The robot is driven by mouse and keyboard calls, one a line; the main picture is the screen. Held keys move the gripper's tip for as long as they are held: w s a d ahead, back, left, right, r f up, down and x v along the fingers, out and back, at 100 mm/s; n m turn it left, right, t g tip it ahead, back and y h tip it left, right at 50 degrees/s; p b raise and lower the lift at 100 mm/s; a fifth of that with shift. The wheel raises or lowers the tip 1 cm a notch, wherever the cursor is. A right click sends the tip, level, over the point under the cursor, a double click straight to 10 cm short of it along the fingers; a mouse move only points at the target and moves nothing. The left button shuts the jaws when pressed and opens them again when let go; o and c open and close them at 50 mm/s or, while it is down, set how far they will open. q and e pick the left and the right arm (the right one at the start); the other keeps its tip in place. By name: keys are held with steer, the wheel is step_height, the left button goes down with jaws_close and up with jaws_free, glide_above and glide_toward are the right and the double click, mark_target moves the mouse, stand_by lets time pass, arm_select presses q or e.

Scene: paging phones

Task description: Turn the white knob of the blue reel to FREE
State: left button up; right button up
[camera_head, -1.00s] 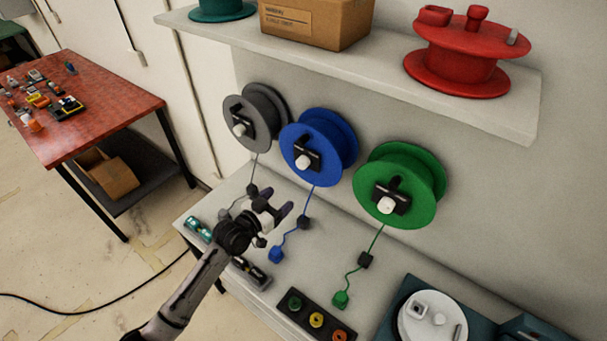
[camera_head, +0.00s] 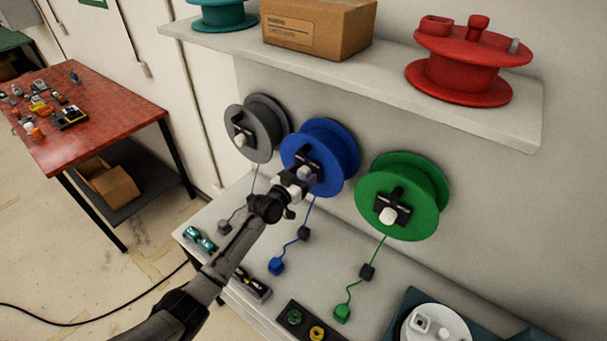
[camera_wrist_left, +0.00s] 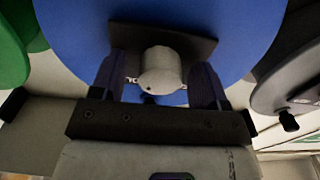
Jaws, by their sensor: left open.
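The blue reel (camera_head: 331,143) is mounted on the wall between a grey and a green reel. Its white knob (camera_head: 304,172) sits on a black plate at the reel's front. In the left wrist view the white knob (camera_wrist_left: 160,71) is between the two dark fingers of my left gripper (camera_wrist_left: 160,82), with the blue reel (camera_wrist_left: 240,30) behind. My left gripper (camera_head: 301,179) is open around the knob, with gaps on both sides. Any FREE marking is too small or hidden to read. My right gripper is not in view.
The grey reel (camera_head: 264,122) and green reel (camera_head: 428,200) flank the blue one, each with its own white knob. A shelf (camera_head: 390,85) with a cardboard box (camera_head: 317,28) and red reel (camera_head: 465,72) is above. Cords and small items lie on the bench below.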

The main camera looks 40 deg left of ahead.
arm_select(q)
steer(key=shift+w, duration=0.55)
steer(key=c, duration=0.9)
